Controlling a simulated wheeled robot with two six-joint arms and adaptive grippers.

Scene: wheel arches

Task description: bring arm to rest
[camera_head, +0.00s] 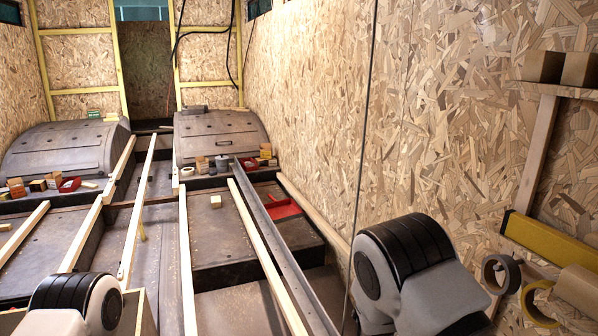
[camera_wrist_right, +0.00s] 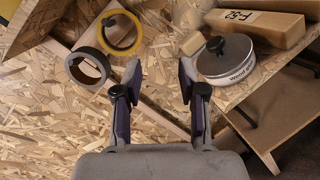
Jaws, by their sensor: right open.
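My right arm (camera_head: 405,265) rises into the lower right of the head view as a grey and black joint, close to the chipboard wall. Its gripper is outside that view. In the right wrist view, the right gripper (camera_wrist_right: 160,80) has its two fingers spread with nothing between them. A round tin (camera_wrist_right: 228,68) lettered "Wood" stands on a wooden shelf just right of the right finger. My left arm (camera_head: 75,300) shows as a joint at the lower left of the head view. The left gripper is out of view.
A grey tape roll (camera_wrist_right: 73,72) and a yellow tape roll (camera_wrist_right: 138,36) hang near the fingers. A labelled block (camera_wrist_right: 262,28) lies behind the tin. A yellow level (camera_head: 552,240) is on the right wall. Long battens (camera_head: 186,260) cross the floor between wheel arches (camera_head: 215,130).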

